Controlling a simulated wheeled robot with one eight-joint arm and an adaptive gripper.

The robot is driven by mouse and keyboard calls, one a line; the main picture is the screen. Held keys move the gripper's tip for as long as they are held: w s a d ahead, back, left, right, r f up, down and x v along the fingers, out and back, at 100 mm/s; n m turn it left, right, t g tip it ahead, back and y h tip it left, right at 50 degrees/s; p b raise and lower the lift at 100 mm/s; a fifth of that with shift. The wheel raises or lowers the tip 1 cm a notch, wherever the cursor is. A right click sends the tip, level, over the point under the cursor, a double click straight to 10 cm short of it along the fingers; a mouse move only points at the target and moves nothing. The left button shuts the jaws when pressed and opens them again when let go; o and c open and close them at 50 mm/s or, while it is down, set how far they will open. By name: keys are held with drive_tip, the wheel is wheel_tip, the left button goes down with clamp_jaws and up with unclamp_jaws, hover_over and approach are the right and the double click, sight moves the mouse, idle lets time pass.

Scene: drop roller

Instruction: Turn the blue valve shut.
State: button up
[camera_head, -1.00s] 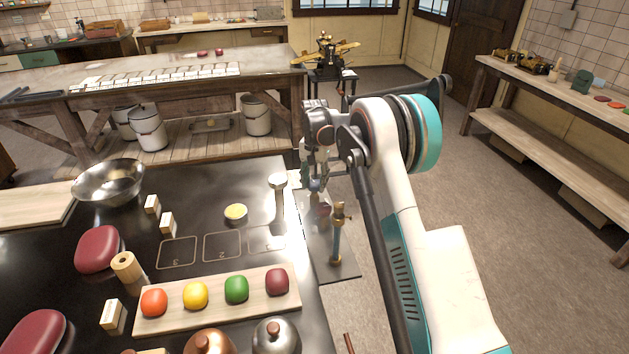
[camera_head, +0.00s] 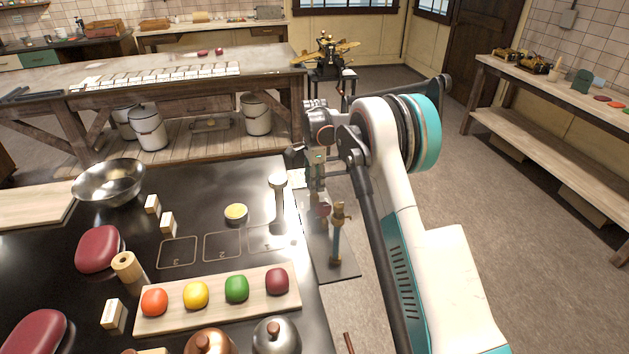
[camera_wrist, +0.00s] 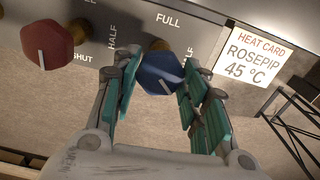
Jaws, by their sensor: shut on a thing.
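The blue valve (camera_wrist: 158,72) is a faceted knob on a grey panel (camera_wrist: 205,30), seen in the wrist view. In the head view my gripper (camera_head: 317,183) points down at the panel beside the dark table, and hides the blue valve.
A red valve (camera_wrist: 48,44) sits left of the blue one, with SHUT and HALF printed near it. A heat card (camera_wrist: 254,53) reads ROSEPIP 45 °C. A brass-topped upright fitting (camera_head: 338,232) stands close to my gripper. The dark table (camera_head: 215,185) holds a metal bowl (camera_head: 110,183) and coloured balls.

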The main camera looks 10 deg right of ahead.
drive_tip(key=m, duration=0.4)
drive_tip(key=shift+m, duration=0.3)
drive_tip(key=m, duration=0.4)
drive_tip(key=shift+m, duration=0.4)
drive_tip(key=o, duration=1.1)
wheel_tip(320, 180, up, 12)
